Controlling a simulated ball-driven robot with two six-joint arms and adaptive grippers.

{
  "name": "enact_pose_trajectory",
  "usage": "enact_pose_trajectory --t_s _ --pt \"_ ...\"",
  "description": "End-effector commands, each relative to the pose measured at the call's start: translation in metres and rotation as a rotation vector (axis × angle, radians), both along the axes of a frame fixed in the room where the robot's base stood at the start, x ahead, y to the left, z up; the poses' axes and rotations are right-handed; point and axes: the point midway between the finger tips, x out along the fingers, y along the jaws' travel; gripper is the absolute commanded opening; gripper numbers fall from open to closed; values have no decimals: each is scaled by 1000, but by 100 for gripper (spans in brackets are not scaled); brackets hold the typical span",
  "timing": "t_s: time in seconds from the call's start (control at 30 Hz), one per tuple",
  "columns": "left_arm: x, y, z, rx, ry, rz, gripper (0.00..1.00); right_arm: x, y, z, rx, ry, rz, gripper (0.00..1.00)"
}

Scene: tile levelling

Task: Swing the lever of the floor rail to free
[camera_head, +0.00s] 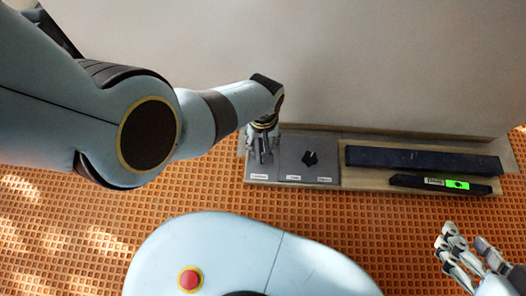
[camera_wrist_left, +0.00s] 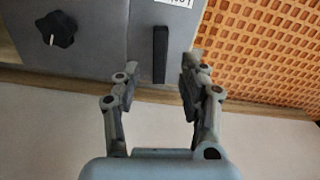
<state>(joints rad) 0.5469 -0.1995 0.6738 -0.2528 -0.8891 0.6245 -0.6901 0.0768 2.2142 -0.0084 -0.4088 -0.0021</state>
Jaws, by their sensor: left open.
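The lever (camera_wrist_left: 160,55) is a slim black bar on the grey panel (camera_wrist_left: 96,50) in the left wrist view. It lies just beyond and between the fingertips of my left gripper (camera_wrist_left: 158,82), which is open and appears to hold nothing. In the head view my left gripper (camera_head: 263,150) is over the left part of the grey panel (camera_head: 292,170) and hides most of the lever there. The panel carries small white labels too small to read. My right gripper (camera_head: 468,242) is over the floor at the lower right, fingers apart and empty.
A black star-shaped knob (camera_head: 310,158) is on the panel, right of the lever. A long dark bar (camera_head: 420,160) and a shorter black tool with a green display (camera_head: 457,184) lie to the right on a wooden board (camera_head: 360,182). A pale wall (camera_head: 400,70) stands behind. Orange tiled floor (camera_head: 80,235) is open in front.

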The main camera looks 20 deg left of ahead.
Motion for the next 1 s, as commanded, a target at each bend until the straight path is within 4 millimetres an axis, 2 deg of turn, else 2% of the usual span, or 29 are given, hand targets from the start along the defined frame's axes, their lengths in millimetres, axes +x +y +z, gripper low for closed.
enact_pose_trajectory --t_s 0.03,0.1,0.37,0.4,0.5,0.7,1.0 --pt "-3 0 -9 0 5 0 42 -4 0 -8 1 -22 2 40" --pt "-3 0 -15 1 6 0 42 -6 1 -12 2 -70 5 40" --pt "-2 0 -36 0 3 0 42 -17 5 -17 10 -254 24 40" --pt "-1 0 -36 0 2 0 42 -5 6 -7 10 -298 27 40" --pt "-1 0 -40 0 2 0 42 13 7 10 10 -387 37 40" --pt "-1 0 -49 0 2 0 42 44 11 47 10 -565 57 40" --pt "-1 0 -57 1 1 0 42 67 16 86 12 -740 77 40"
